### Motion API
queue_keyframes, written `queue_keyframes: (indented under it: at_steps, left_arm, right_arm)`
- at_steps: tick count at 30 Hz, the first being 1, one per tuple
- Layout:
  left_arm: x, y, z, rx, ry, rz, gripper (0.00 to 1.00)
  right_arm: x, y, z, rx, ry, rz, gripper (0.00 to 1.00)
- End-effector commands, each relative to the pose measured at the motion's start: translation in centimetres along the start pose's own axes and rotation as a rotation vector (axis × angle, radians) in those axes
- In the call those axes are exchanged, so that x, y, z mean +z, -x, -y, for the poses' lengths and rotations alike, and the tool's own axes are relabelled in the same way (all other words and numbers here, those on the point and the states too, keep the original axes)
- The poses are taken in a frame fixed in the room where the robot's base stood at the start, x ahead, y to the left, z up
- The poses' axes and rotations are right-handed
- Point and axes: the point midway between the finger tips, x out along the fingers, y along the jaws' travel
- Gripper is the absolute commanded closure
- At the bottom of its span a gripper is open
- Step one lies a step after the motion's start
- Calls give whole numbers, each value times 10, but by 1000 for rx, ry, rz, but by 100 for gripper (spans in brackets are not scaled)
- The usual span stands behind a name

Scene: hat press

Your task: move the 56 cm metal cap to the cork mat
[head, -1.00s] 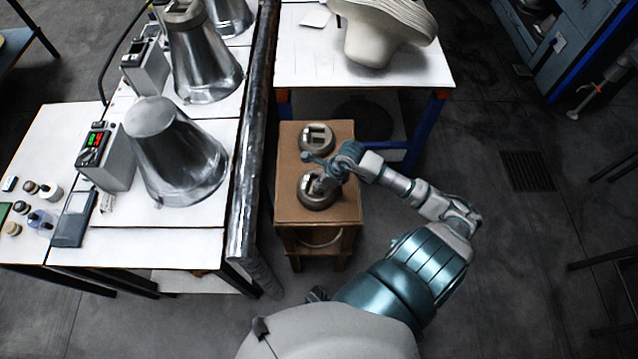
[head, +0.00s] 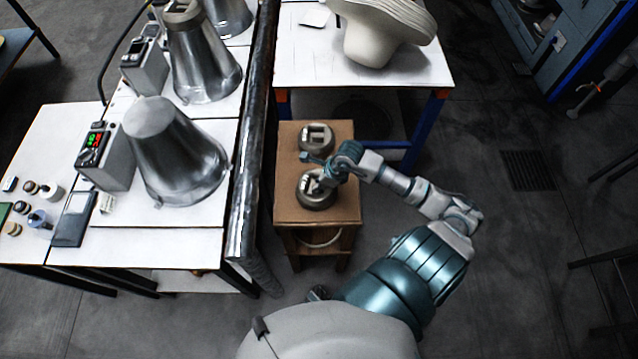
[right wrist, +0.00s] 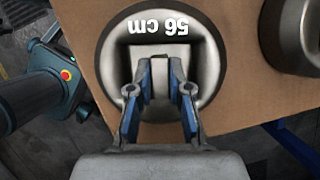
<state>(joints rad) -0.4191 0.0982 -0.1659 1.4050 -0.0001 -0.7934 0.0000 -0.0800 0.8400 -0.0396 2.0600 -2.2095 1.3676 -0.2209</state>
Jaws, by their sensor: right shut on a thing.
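The 56 cm metal cap (head: 312,201) is a round grey cap on the near half of a brown stand top (head: 287,209), which looks like the cork mat. In the right wrist view the cap (right wrist: 113,56) shows its "56 cm" label upside down. My right gripper (head: 322,183) is over the cap from the right. In the right wrist view, the fingers of this gripper (right wrist: 160,78) are shut on the raised grip in the cap's middle. The cap looks level and on the brown surface; any small gap below it is hidden. My left gripper is not in view.
A second cap (head: 317,137) sits just behind on the same top and shows in the right wrist view (right wrist: 292,35). A pale hat form (head: 375,40) is behind.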

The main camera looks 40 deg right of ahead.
Motion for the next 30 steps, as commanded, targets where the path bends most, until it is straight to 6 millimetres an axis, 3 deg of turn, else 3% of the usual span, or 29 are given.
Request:
queue_keyframes:
  at_steps: [29, 30]
  left_arm:
    - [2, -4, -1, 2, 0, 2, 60]
    - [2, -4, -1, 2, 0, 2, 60]
  right_arm:
    - [0, -1, 2, -3, 2, 5, 100]
    - [0, -1, 2, -3, 2, 5, 77]
